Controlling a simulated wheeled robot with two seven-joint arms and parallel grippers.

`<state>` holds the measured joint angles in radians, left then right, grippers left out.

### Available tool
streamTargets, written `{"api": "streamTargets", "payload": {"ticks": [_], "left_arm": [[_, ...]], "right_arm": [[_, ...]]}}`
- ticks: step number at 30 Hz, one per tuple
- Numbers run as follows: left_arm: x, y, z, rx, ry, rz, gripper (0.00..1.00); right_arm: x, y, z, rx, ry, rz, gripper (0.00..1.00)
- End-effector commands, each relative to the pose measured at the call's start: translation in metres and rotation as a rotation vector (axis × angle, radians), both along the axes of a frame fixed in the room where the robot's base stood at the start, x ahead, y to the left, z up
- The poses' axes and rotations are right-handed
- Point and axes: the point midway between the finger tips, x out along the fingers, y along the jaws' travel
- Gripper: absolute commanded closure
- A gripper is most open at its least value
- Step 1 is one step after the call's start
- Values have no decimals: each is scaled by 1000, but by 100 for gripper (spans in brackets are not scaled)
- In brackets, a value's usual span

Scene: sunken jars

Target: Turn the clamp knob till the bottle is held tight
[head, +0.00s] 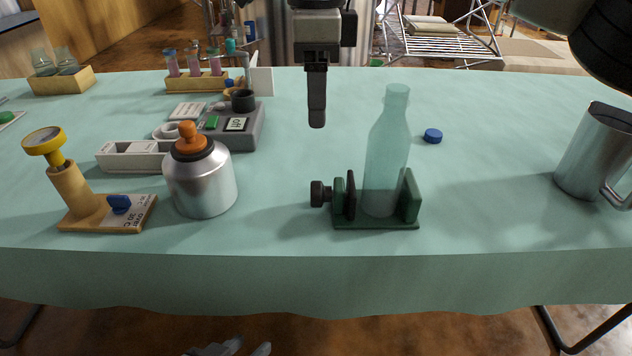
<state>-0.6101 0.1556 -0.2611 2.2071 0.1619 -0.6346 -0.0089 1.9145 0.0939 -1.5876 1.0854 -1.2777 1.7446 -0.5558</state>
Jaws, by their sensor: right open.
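A translucent teal bottle (386,160) stands upright in a dark green clamp (375,224) near the table's front edge. A dark pad (350,195) is on the bottle's left and a fixed green wall (411,196) on its right. I cannot tell whether the pad touches the glass. The black clamp knob (317,194) sticks out to the left. My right gripper (317,124) hangs pointing down, above and behind the knob, apart from it. It is open and empty, seen edge-on. Grey tips at the bottom edge look like my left gripper (238,348), mostly cut off.
A silver jar (200,185) with an orange stopper stands left of the knob. A wooden stand (82,207) with a yellow dial is further left. A blue cap (433,136) lies behind right of the bottle. A metal mug (592,155) stands at the right. Table between jar and knob is clear.

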Motion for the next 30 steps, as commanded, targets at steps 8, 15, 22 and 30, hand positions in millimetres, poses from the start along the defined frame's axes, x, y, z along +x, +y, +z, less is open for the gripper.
{"api": "streamTargets", "payload": {"ticks": [8, 15, 22, 30], "left_arm": [[2, -5, -20, -2, 32, -17, 64], [3, -8, -37, -3, 61, -31, 64], [5, -10, -38, -9, 51, -35, 64], [7, -10, -33, -15, 28, -34, 64]], "right_arm": [[-1, 0, -53, 0, 5, 2, 39], [-1, 0, -105, 1, 5, 2, 39], [-1, 1, -141, 4, 4, 1, 39], [-1, 1, -154, 4, 3, 1, 39]]}}
